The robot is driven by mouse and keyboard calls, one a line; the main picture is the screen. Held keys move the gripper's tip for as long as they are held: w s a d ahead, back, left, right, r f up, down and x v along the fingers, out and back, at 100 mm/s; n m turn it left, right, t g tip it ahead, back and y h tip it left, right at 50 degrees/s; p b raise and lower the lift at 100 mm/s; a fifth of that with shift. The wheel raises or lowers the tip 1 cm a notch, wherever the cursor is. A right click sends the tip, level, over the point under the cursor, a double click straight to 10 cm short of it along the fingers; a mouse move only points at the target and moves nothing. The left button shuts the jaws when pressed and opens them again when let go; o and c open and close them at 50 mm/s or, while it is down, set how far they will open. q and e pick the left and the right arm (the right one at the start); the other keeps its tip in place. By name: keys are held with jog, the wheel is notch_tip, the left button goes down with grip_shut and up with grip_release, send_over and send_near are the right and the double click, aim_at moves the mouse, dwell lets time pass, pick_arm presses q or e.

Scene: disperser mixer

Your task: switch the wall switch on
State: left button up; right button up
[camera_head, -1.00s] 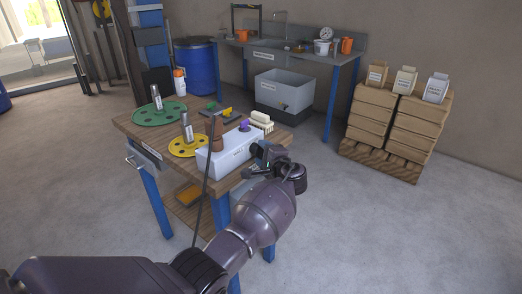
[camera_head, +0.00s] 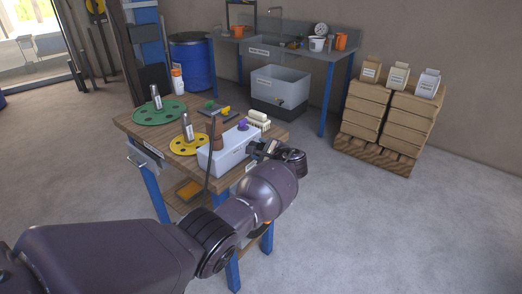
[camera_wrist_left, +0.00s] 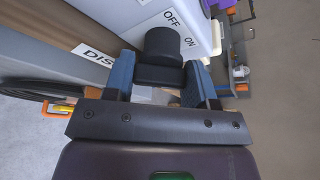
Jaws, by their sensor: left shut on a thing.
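The switch is a black knob (camera_wrist_left: 163,52) on a pale box with OFF and ON labels, seen in the left wrist view. ON is printed beside the knob on the right, OFF above it. In the head view the pale box (camera_head: 222,158) sits at the near right edge of the workbench. My left gripper (camera_wrist_left: 158,82) has its blue-padded fingers on either side of the knob's handle and is shut on it. In the head view my left gripper (camera_head: 262,149) is at the box's right end, and the knob is hidden there. My right gripper is not in view.
The workbench (camera_head: 150,136) also carries a green disc (camera_head: 150,117), a yellow disc (camera_head: 178,147), metal shafts and a brush (camera_head: 258,120). The floor at right is clear.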

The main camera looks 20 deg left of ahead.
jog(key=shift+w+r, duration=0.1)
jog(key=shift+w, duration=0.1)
pick_arm(q)
jog(key=o, duration=0.7)
jog(key=shift+c, duration=0.2)
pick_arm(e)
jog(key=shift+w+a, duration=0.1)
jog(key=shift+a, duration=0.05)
pick_arm(q)
jog(key=p+v, duration=0.2)
jog(key=v, duration=0.8)
jog(key=shift+s+d+p, duration=0.25)
jog(key=shift+d+p, duration=0.05)
jog(key=shift+p, duration=0.05)
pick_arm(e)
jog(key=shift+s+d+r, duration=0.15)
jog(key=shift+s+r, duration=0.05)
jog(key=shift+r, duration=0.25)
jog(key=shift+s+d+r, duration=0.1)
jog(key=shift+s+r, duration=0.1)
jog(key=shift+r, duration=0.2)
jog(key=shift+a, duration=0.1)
